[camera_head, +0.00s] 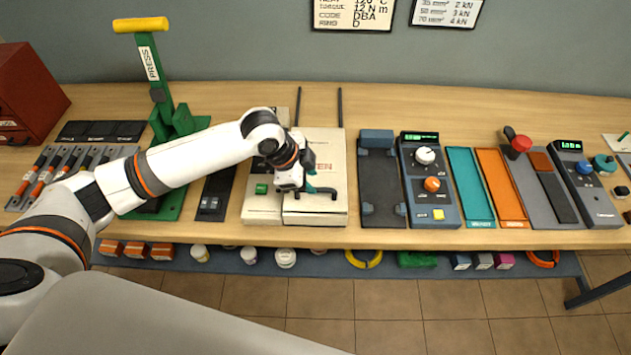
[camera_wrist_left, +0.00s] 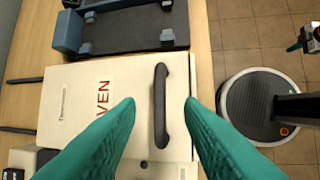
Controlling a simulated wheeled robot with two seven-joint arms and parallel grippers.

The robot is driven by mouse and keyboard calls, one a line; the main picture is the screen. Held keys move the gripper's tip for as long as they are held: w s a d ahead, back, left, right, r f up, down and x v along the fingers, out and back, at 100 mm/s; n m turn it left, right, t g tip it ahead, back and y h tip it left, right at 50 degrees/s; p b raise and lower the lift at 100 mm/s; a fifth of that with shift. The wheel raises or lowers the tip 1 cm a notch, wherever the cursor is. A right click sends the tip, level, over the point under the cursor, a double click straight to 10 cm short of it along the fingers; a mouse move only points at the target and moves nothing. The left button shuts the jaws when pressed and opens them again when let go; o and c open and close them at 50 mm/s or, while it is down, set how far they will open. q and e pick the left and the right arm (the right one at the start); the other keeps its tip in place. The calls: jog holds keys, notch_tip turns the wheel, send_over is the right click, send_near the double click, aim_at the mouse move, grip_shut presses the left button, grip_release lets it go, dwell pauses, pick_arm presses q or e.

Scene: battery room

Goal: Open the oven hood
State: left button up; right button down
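The oven (camera_head: 325,150) is a cream box on the bench, its hood lying flat and shut. The hood (camera_wrist_left: 115,75) fills the middle of the left wrist view, with red lettering partly hidden by a finger. Its dark bar handle (camera_wrist_left: 160,105) runs along the front edge; it also shows in the head view (camera_head: 328,192). My left gripper (camera_head: 310,188) is above the handle. In the left wrist view its teal fingers (camera_wrist_left: 160,112) are spread, one on each side of the handle, with gaps visible. A teal tip at that view's right edge seems to be my right gripper (camera_wrist_left: 294,46).
A dark tray fixture (camera_head: 382,185) and a blue control box (camera_head: 428,180) stand right of the oven. A green press (camera_head: 165,110) with a yellow handle stands left, behind my left arm. Two thin dark rods rise behind the oven.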

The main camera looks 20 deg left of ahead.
aim_at(319, 189)
pick_arm(q)
jog(key=shift+x, duration=2.1)
jog(key=shift+c, duration=0.5)
grip_shut()
